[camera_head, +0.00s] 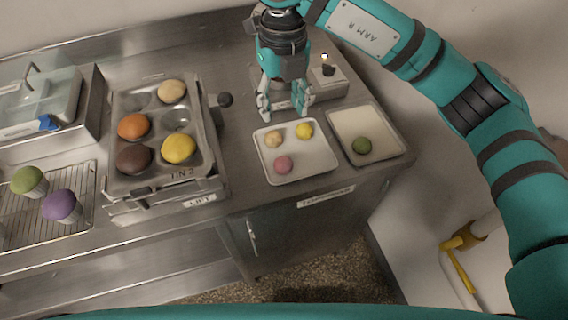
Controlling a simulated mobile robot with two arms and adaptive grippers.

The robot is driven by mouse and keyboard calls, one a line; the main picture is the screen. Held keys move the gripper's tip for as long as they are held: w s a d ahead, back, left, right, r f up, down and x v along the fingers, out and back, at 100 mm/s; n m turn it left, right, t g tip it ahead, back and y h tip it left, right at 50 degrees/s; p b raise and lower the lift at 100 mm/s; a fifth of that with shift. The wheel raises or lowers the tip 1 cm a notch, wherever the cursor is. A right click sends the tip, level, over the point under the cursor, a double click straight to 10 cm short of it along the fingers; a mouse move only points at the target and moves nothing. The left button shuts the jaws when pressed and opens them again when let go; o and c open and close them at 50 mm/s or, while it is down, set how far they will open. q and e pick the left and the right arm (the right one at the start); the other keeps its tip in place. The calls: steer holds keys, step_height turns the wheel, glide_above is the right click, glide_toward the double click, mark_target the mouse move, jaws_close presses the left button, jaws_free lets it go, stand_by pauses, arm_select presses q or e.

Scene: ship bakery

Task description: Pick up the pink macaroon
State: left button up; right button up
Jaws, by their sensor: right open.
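The pink macaroon (284,165) lies on a white square tray (312,167) at the right part of the steel counter. A tan macaroon (273,139) and a yellow macaroon (304,130) share that tray, behind it. My right gripper (284,113) points down at the tray's back edge, above and behind the tan and yellow macaroons. Its fingers are apart with nothing between them. It is apart from the pink macaroon, which is fully visible. My left gripper does not show.
A second tray (384,129) with a green macaroon (362,146) stands to the right. A muffin tin (193,131) with several coloured cakes sits left. A wire rack (81,212) holds a green and a purple cupcake. A small box with a black knob (328,70) stands behind the gripper.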

steer(key=p, duration=0.3)
glide_toward(283, 159)
step_height(283, 159, down, 5)
steer(key=shift+f, duration=0.15)
steer(key=shift+f+p, duration=0.3)
steer(key=shift+p, duration=0.2)
step_height(283, 159, down, 4)
steer(key=shift+d+r+p, duration=0.1)
steer(key=shift+r+p, duration=0.05)
steer(key=shift+p, duration=0.7)
steer(key=shift+f, duration=0.5)
steer(key=c, duration=0.5)
